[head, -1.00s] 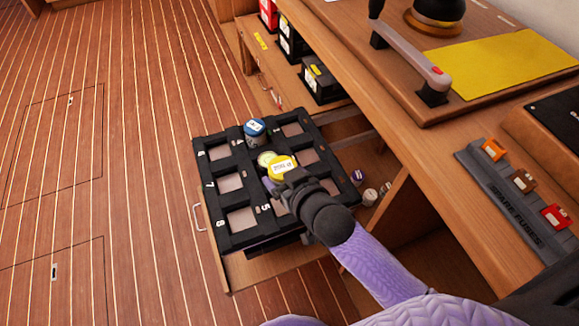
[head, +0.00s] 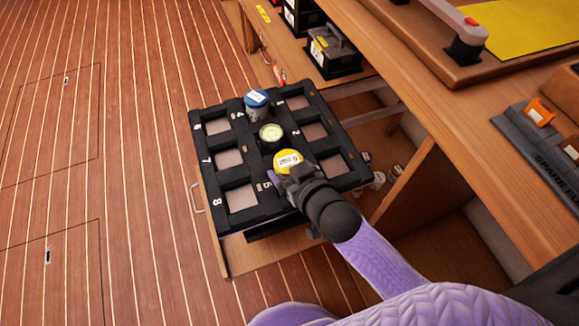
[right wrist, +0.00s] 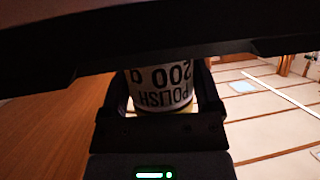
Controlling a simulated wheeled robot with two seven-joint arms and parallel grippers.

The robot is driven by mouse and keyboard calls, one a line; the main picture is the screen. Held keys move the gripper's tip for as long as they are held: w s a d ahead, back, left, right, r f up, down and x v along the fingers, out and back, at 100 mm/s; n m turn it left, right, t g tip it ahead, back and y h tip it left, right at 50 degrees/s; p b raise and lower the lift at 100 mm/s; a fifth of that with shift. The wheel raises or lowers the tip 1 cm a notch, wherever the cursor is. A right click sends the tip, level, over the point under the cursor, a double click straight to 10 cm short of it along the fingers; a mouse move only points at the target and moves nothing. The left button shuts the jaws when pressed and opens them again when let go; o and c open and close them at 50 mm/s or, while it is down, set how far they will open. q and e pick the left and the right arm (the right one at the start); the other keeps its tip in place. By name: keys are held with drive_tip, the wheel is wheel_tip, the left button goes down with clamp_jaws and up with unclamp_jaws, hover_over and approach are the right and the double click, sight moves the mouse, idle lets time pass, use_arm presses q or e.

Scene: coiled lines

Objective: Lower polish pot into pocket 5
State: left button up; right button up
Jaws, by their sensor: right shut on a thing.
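The polish pot (head: 288,160), with a yellow lid, is in my right gripper (head: 292,173) over the near end of the middle row of the black pocket tray (head: 221,147). My gripper is shut on it. In the right wrist view the pot's white label (right wrist: 160,85) reads upside down between the fingers, and a dark bar hides the pot's base. Pocket 5, by the printed 5, is covered by the pot and gripper. I cannot tell how deep the pot sits. My left gripper is out of view.
A blue-lidded pot (head: 257,104) and a pot with a pale round top (head: 271,135) stand in the same row. The other pockets look empty.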

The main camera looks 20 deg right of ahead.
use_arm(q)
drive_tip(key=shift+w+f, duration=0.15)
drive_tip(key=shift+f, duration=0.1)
use_arm(e)
drive_tip(key=shift+f, duration=0.35)
